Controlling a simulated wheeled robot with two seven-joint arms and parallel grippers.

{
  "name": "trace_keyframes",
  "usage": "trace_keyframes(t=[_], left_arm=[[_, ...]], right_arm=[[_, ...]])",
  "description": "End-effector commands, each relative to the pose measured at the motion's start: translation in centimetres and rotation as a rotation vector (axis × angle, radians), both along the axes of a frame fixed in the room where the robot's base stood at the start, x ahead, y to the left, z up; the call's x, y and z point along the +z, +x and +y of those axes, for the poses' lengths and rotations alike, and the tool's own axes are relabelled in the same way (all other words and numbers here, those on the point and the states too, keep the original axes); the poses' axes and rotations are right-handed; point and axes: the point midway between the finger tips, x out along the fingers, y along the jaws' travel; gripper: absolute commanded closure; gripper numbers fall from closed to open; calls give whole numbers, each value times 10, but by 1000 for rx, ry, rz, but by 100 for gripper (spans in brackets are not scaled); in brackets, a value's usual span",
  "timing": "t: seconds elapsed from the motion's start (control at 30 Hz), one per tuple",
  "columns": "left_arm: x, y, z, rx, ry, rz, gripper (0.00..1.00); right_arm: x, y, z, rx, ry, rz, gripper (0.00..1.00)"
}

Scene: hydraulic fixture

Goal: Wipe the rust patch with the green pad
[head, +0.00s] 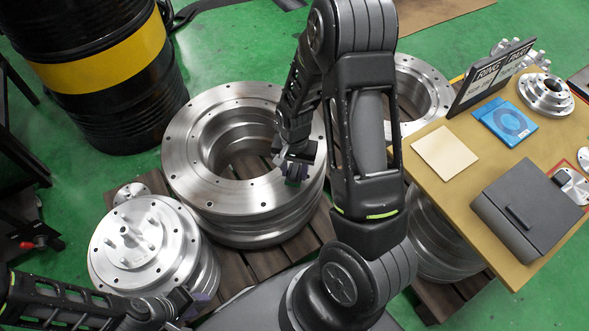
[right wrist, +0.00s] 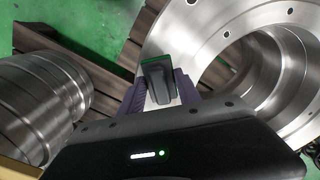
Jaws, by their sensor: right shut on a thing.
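My right gripper (head: 292,171) is over the front inner part of the large steel ring (head: 205,195), near its bore. In the right wrist view my right gripper (right wrist: 160,92) has its purple fingers shut on a dark block with a green edge, the green pad (right wrist: 155,70). I cannot tell whether the pad touches the ring. No rust patch can be made out in either view; the gripper and arm hide part of the ring. My left gripper (head: 190,302) is low at the left, beside the flanged steel cylinder (head: 150,245); its opening is unclear.
A black drum with a yellow band (head: 95,75) stands at the back left. The table (head: 425,190) at right holds a grey case (head: 525,210), a blue packet (head: 505,122), a beige sheet (head: 445,152) and a sign (head: 490,75). Another steel ring (head: 425,85) lies behind my right arm.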

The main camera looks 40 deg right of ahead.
Motion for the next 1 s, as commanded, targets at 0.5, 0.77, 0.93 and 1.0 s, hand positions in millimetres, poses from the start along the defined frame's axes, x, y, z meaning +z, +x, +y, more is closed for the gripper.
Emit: trace_keyframes(t=[0.5,0.77,0.93,1.0], left_arm=[[-4,0,0,0,0,0,64],[-8,0,0,0,0,0,64],[-10,0,0,0,0,0,64],[-11,0,0,0,0,0,64]], right_arm=[[-4,0,0,0,0,0,100],[-9,0,0,0,0,0,100],[-13,0,0,-1,0,0,100],[-14,0,0,-1,0,0,100]])
